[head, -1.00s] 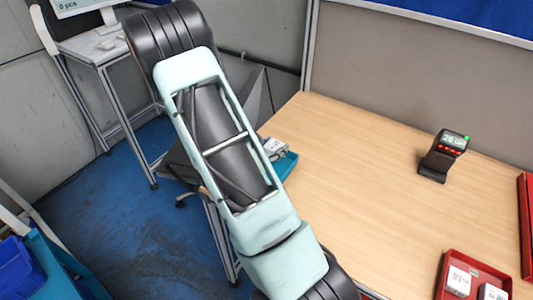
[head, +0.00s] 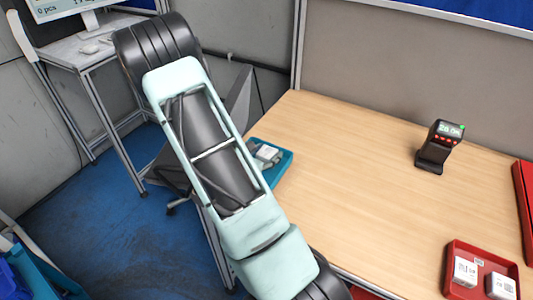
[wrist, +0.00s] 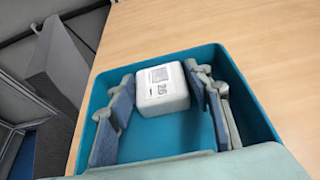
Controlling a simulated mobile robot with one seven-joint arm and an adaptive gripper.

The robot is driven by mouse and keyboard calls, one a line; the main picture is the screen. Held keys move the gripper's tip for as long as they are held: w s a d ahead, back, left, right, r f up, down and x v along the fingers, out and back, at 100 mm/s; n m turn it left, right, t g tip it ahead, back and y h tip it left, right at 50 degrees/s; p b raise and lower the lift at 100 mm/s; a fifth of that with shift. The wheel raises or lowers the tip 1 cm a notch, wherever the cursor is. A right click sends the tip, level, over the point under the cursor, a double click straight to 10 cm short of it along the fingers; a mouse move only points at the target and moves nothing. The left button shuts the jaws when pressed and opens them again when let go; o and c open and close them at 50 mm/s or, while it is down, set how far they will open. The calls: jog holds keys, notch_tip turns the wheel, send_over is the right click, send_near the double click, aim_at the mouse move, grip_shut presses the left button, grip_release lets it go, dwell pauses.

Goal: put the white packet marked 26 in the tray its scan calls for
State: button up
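The white packet marked 26 (wrist: 162,90) is at the far wall of a teal tray in the wrist view, its label and number facing up. The teal tray (wrist: 233,75) stands at the table's left edge and also shows in the head view (head: 284,166), partly behind my arm. My gripper (wrist: 163,98) reaches into the tray, one finger on each side of the packet. The fingers look spread, with narrow gaps beside the packet. Whether it rests on the tray floor is hard to tell. The scanner (head: 438,147) stands upright on the table, its screen starting with 26 and a green light on.
A red tray (head: 452,290) at the front right holds white packets (head: 466,271). Another red tray (head: 524,205) is cut off at the right edge. The middle of the wooden table (head: 350,170) is clear. A panel (head: 380,70) stands behind it.

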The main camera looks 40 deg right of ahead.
jog(key=shift+o, duration=0.9)
jog(key=shift+r, duration=0.2)
jog(key=shift+a+r, duration=0.1)
jog(key=shift+a, duration=0.25)
jog(key=v, duration=1.1)
jog(key=shift+s+r, duration=0.1)
jog(key=shift+s, duration=0.1)
